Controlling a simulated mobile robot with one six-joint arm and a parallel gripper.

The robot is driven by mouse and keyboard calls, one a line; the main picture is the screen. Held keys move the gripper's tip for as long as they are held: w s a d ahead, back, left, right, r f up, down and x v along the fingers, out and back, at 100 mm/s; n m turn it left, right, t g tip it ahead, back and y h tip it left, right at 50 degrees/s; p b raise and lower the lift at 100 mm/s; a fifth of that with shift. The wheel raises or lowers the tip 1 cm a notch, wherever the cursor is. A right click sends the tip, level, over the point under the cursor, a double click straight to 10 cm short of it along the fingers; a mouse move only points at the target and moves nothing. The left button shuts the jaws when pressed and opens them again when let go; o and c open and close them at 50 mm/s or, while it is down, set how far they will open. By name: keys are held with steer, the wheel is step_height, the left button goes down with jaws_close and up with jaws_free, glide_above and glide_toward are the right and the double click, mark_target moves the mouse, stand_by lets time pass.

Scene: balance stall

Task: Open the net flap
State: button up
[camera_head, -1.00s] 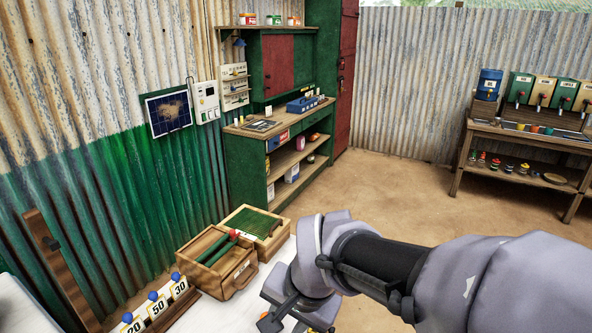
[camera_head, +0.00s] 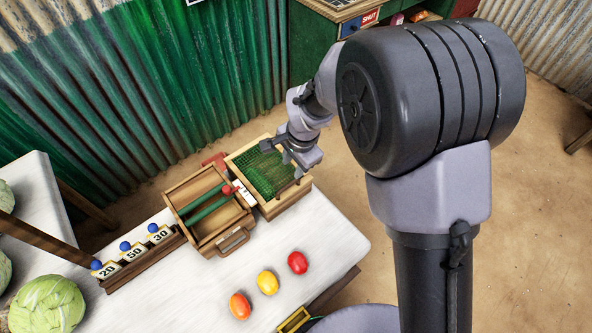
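The net flap (camera_head: 264,172) is a green mesh panel lying over the wooden box at the right end of the white table. The box's wooden frame (camera_head: 287,198) shows around it. My gripper (camera_head: 282,152) is over the far right part of the net, with its fingers apart. I cannot tell whether a finger touches the net or its frame. Nothing shows between the fingers. The flap looks flat and closed over the box.
An open wooden box (camera_head: 215,241) with green bars and a red knob stands left of the net box. Number cards (camera_head: 133,252) stand further left. Red (camera_head: 297,263), yellow (camera_head: 268,282) and orange (camera_head: 240,306) fruits lie in front. Cabbages (camera_head: 48,306) are at far left.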

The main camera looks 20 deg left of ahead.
mark_target(288, 185)
steer(key=f+b, duration=0.1)
steer(key=f, duration=0.3)
steer(key=w+a+f, duration=0.1)
steer(key=f, duration=0.4)
steer(key=a+f+b, duration=0.1)
steer(key=f, duration=0.3)
steer(key=shift+w+a+f+b, duration=0.15)
steer(key=shift+w+f+b, duration=0.05)
steer(key=shift+w+b, duration=0.15)
steer(key=shift+s, duration=0.1)
jaws_close()
stand_by(0.4)
